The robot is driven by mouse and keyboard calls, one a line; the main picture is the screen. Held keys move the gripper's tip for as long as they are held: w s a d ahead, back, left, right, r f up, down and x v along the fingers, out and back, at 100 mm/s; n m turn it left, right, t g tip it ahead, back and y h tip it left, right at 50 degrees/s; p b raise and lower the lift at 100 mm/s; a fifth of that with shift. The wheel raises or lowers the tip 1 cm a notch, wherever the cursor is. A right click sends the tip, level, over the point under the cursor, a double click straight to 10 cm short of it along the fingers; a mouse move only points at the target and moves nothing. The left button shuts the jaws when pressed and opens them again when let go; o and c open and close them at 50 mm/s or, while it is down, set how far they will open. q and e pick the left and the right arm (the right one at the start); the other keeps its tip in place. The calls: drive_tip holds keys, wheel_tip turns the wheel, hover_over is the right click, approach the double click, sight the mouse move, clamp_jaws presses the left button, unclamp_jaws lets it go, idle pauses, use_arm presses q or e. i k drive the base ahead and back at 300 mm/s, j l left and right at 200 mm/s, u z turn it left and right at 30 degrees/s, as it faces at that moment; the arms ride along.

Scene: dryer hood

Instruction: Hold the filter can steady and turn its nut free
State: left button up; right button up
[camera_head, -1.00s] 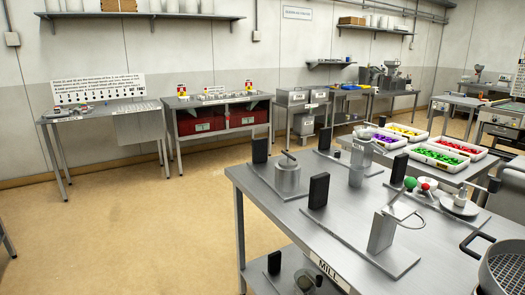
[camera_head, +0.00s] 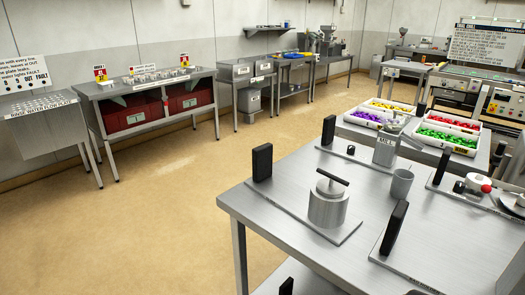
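A short grey metal cylinder (camera_head: 327,209), which looks like the filter can, stands upright on a flat metal plate (camera_head: 290,208) at the near left of the steel table. A dark bar (camera_head: 333,176) lies across a thin post on its top. I cannot tell whether this bar is the nut or a handle on it. A black upright block (camera_head: 262,163) stands on the same plate, behind and left of the can, apart from it. Neither of my grippers shows in the head view, and nothing of mine touches the can.
The steel table (camera_head: 458,232) also bears a second black block (camera_head: 394,228), a grey cup (camera_head: 401,183), a mill (camera_head: 387,148) and a red-knobbed device (camera_head: 474,185). Trays of coloured pieces (camera_head: 448,134) stand behind. Open floor (camera_head: 150,215) lies left of the table.

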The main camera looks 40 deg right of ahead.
sight(332, 186)
drive_tip(key=i+z, duration=0.25)
drive_tip(key=z, duration=0.15)
drive_tip(key=i+j+z, duration=0.1)
drive_tip(key=i+z, duration=0.2)
drive_tip(key=z, duration=0.15)
drive_tip(key=i+j+z, duration=0.2)
drive_tip(key=z, duration=0.2)
drive_tip(key=i+j+z, duration=0.25)
drive_tip(key=z, duration=0.2)
